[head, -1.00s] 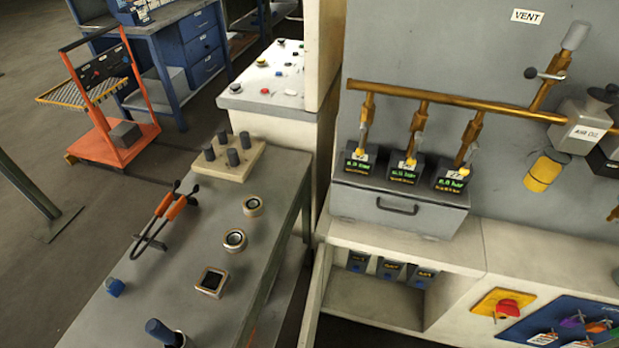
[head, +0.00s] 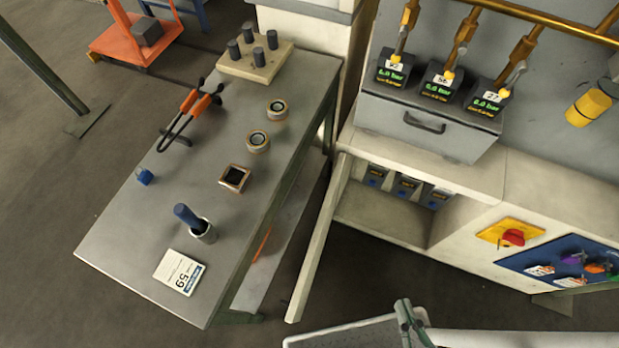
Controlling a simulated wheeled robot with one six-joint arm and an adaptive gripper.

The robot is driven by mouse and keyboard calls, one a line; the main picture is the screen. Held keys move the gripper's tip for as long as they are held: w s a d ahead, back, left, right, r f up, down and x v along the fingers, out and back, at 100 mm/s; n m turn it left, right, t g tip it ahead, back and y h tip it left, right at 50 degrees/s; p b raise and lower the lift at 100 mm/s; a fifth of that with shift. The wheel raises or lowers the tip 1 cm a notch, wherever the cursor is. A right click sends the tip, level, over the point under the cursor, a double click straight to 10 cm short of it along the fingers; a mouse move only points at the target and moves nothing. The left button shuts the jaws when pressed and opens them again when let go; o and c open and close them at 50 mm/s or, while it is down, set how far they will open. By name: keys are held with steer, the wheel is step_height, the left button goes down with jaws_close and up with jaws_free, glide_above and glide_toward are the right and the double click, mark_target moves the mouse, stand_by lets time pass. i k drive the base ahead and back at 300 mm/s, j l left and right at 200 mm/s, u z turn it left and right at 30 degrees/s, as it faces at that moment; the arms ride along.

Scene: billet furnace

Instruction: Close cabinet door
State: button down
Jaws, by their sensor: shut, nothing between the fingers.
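The cabinet door (head: 318,240) is a pale, thin panel seen almost edge-on in the head view. It stands open, swung out from the left side of the low cream cabinet (head: 465,168). The cabinet's opening shows a bare shelf (head: 385,215) and several small dark-blue devices (head: 405,187). My gripper (head: 408,312) seems to be the narrow grey-green part at the bottom edge, cut off by the frame. It looks shut and empty, to the right of the door's lower end and apart from it.
Gauges on a grey drawer box (head: 425,125) sit above the opening. A red switch (head: 512,238) is to the right. Dark floor (head: 370,280) lies clear before the cabinet.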

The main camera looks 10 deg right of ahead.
mark_target(297, 306)
steer(key=k+j+z, duration=0.2)
steer(key=j, duration=0.35)
steer(key=k+j+z, duration=0.15)
steer(key=j, duration=0.4)
steer(key=k+j+z, duration=0.2)
steer(key=j, duration=0.35)
steer(key=k+j+z, duration=0.2)
steer(key=j, duration=0.3)
steer(key=k+j+z, duration=0.15)
steer(key=j, duration=0.3)
steer(key=k+j+z, duration=0.2)
steer(key=k+j, duration=0.15)
steer(key=k+j+u, duration=0.1)
steer(key=u, duration=0.9)
